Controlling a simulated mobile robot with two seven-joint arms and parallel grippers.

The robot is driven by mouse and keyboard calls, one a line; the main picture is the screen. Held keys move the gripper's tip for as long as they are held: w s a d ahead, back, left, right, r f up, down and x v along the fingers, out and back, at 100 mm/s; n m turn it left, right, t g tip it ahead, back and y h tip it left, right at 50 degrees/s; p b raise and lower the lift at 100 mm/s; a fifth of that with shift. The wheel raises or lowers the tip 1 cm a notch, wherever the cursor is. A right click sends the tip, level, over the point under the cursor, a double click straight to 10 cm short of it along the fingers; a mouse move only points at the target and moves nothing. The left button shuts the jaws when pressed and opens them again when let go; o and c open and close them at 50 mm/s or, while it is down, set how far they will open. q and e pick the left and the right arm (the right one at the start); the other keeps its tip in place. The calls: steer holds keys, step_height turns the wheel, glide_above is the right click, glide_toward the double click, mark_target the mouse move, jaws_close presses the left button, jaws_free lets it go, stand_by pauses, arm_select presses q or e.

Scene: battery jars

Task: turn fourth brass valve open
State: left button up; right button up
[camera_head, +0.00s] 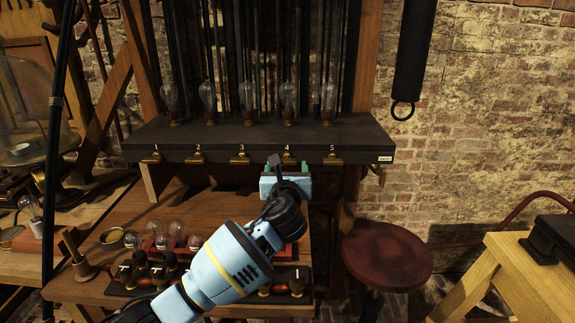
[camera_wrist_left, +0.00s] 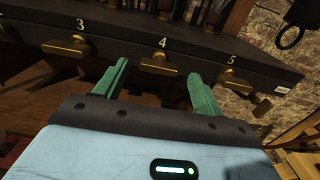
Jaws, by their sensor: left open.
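A dark shelf (camera_head: 350,135) carries a row of brass valves on its front edge, numbered 1 to 5. The fourth brass valve (camera_head: 289,159) sits under the number 4, its handle lying roughly sideways in the left wrist view (camera_wrist_left: 160,63). My left gripper (camera_head: 288,168) is just below and in front of this valve. Its green fingers (camera_wrist_left: 159,72) are open and empty, one on each side of the valve in the picture; I see no contact. The third valve (camera_wrist_left: 67,46) is to the left and the fifth valve (camera_wrist_left: 232,82) to the right. My right gripper is not in view.
Glass jars (camera_head: 246,97) stand on the shelf above the valves. A wooden bench (camera_head: 200,205) with bulbs (camera_head: 177,230) and dark fittings lies below. A round red stool (camera_head: 387,256) stands at the right, with a wooden table (camera_head: 520,270) beyond it.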

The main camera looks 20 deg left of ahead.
mark_target(287, 161)
arm_select(q)
steer(key=shift+x, duration=1.35)
steer(key=c, duration=1)
